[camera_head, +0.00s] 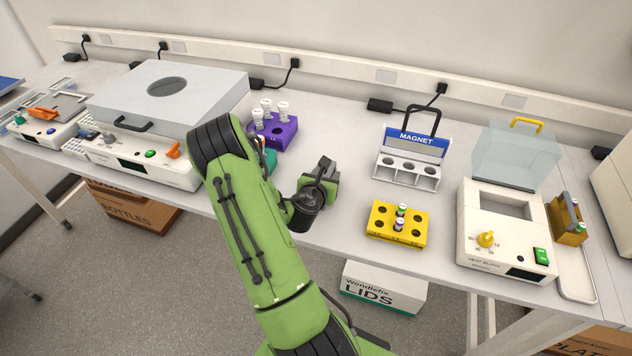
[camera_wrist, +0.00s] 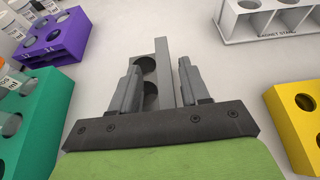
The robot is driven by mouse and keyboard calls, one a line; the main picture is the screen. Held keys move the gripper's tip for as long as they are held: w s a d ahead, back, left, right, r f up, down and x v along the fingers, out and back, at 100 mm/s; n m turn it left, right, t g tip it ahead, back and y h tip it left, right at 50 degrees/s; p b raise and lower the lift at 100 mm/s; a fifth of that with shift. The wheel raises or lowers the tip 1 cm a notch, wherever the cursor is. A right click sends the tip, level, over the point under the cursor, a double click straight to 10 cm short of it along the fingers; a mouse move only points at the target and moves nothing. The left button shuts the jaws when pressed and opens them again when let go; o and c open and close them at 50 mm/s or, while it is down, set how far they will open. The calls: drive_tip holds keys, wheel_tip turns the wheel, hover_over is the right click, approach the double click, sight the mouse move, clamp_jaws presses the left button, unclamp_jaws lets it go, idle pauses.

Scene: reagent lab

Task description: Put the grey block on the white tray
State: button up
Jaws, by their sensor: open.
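The grey block (camera_wrist: 162,55) stands on the bench in the wrist view, with dark round holes in its left part and a taller wall on the right. My gripper (camera_wrist: 158,72) is open, with one finger on each side of the near part of the block. I cannot tell whether the fingers touch it. In the head view my gripper (camera_head: 325,178) is low over the middle of the bench, and my arm and gripper largely hide the block. The white tray (camera_head: 578,289) lies at the right, beside the heating device, with a yellow-brown holder on it.
The purple rack (camera_wrist: 55,42) and green rack (camera_wrist: 38,110) stand left of my gripper. The yellow rack (camera_head: 383,218), magnet stand (camera_head: 408,172) and heating device (camera_head: 495,250) stand to the right. The yellow-brown holder (camera_head: 570,232) occupies the tray's far part; its near part is bare.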

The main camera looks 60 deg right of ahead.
drive_tip(key=shift+w+d+f, duration=0.25)
drive_tip(key=shift+d+f, duration=0.1)
drive_tip(key=shift+d, duration=0.25)
drive_tip(key=shift+s+r, duration=0.1)
drive_tip(key=shift+s, duration=0.1)
drive_tip(key=shift+s+a+r, duration=0.2)
drive_tip(key=shift+s, duration=0.15)
drive_tip(key=shift+s+a+r, duration=0.1)
drive_tip(key=shift+a, duration=0.05)
drive_tip(key=shift+c, duration=1)
drive_tip(key=shift+w, duration=0.3)
drive_tip(key=c, duration=0.5)
clamp_jaws()
drive_tip(key=shift+s, duration=0.1)
drive_tip(key=shift+d, duration=0.2)
